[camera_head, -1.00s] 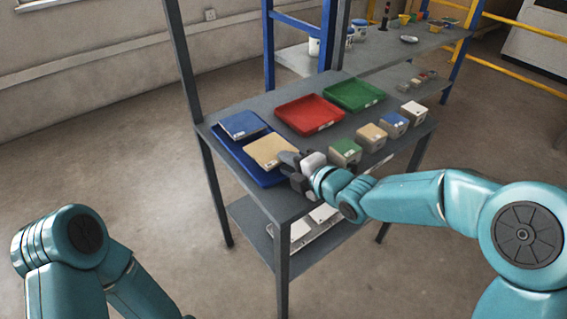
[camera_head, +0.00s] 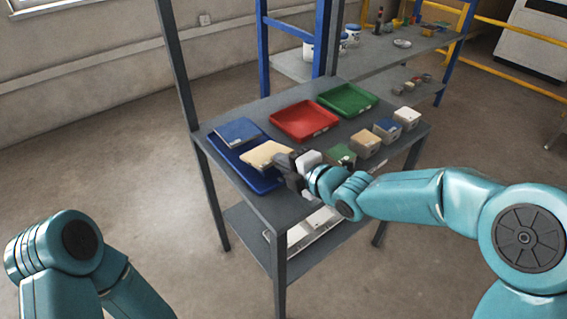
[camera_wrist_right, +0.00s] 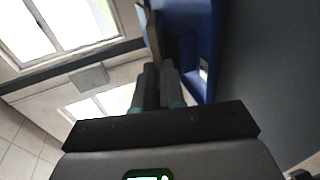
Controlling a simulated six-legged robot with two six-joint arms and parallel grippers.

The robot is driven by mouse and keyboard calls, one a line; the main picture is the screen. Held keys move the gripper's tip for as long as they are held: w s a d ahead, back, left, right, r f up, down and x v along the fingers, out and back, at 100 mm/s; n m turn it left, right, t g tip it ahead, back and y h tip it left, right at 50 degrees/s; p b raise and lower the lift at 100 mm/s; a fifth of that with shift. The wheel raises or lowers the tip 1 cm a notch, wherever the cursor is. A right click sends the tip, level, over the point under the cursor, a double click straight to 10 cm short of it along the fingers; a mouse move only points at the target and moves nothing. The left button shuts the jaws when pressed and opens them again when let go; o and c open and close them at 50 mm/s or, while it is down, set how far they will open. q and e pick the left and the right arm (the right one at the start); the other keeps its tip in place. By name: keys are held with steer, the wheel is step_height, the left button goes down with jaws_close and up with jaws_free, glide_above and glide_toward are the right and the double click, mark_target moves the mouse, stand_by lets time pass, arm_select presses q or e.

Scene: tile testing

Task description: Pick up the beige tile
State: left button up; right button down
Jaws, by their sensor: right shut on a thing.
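The beige tile (camera_head: 265,154) is above the front part of the blue tray (camera_head: 262,184) on the table, slightly raised and tilted. My right gripper (camera_head: 285,161) is shut on the tile's right edge. In the right wrist view, the fingers (camera_wrist_right: 157,72) are close together, with a thin edge of the tile (camera_wrist_right: 152,38) beyond them and the blue tray (camera_wrist_right: 205,45) beside it. A blue tile (camera_head: 238,132) lies at the back of the blue tray. My left arm shows at lower left, but its gripper is out of view.
A red tray (camera_head: 303,119) and a green tray (camera_head: 347,100) stand behind on the grey table (camera_head: 215,165). A row of boxes with green (camera_head: 342,154), beige (camera_head: 366,142), blue (camera_head: 386,129) and white (camera_head: 407,117) tops runs along the right edge, close to my right arm.

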steer(key=shift+s+d, duration=0.25)
steer(key=v, duration=0.8)
steer(key=shift+f+b, duration=0.3)
steer(key=shift+b, duration=0.05)
steer(key=f+p+v, duration=0.1)
steer(key=v, duration=0.7)
steer(key=shift+s+d+p, duration=0.25)
steer(key=shift+s+p, duration=0.15)
